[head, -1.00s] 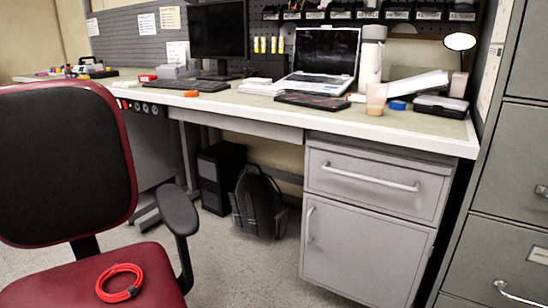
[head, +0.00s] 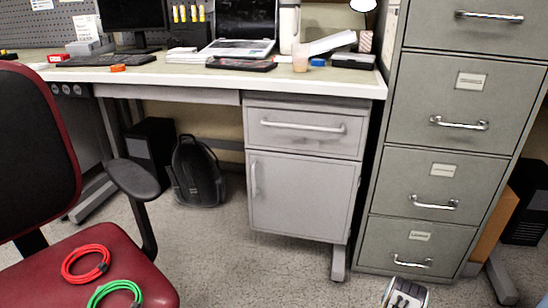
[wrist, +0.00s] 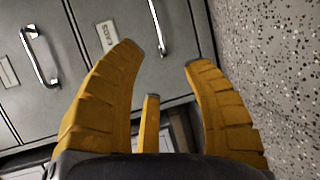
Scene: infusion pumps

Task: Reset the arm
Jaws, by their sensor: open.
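My gripper (wrist: 166,60) shows in the wrist view with its yellow-orange fingers spread apart. It is open, and nothing shows between the fingers. Behind them is the grey filing cabinet (wrist: 95,75), turned on its side in this view, with metal handles and a label. Speckled floor (wrist: 270,60) fills the right of the wrist view.
A red chair (head: 120,262) at left holds a red coil (head: 66,265) and a green coil (head: 97,298). The desk (head: 300,84) with a drawer unit (head: 300,195) stands ahead. The filing cabinet (head: 450,150) stands right of it. Floor between chair and drawers is clear.

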